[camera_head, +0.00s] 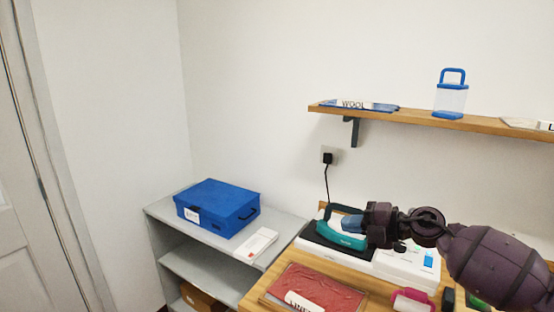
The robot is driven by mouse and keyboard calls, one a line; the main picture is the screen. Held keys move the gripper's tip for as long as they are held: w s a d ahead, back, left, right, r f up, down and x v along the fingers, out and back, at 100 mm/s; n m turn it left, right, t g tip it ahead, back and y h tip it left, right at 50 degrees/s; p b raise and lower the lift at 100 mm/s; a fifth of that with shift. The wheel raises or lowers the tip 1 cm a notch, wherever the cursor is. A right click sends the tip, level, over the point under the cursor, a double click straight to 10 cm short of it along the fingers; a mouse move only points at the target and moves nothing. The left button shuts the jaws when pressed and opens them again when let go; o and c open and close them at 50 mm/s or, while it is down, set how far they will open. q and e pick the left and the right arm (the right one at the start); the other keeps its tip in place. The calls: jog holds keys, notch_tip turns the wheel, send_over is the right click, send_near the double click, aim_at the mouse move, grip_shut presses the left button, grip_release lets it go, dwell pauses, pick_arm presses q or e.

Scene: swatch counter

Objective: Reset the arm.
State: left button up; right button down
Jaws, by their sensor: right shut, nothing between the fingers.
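My right arm comes in from the right, and its dark gripper (354,224) is at the teal iron (341,238), in front of part of it. The gripper is shut with nothing between its fingers. The iron rests on a black pad at the left end of a white station (398,262) on the wooden counter. I cannot tell whether the gripper touches the iron. My left gripper is not in view.
A red swatch tray (318,290) and a pink-handled item (412,300) lie at the counter's front. A grey shelf unit (205,268) holds a blue box (217,207) and a white card (257,244). A wall shelf (430,118) holds a blue-lidded container (451,96).

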jog(key=s+d+f+m+t+h, duration=0.1)
jog(key=s+d+f+m+h, duration=0.2)
jog(key=s+f+m, duration=0.6)
jog(key=s+d+f+m+t+h, duration=0.2)
jog(key=s+d+f+m+h, duration=0.2)
jog(key=s+f+m, duration=0.6)
jog(key=s+d+f+m+t+h, duration=0.1)
jog(key=s+d+f+m+h, duration=0.2)
jog(key=s+f+m+h, duration=0.3)
jog(key=s+f+m, duration=0.4)
jog(key=s+f, duration=0.2)
jog(key=s, duration=0.2)
jog(key=shift+s+d+f+t+h, duration=0.15)
jog(key=shift+s+d+t+h, duration=0.1)
jog(key=shift+s+t+h, duration=0.1)
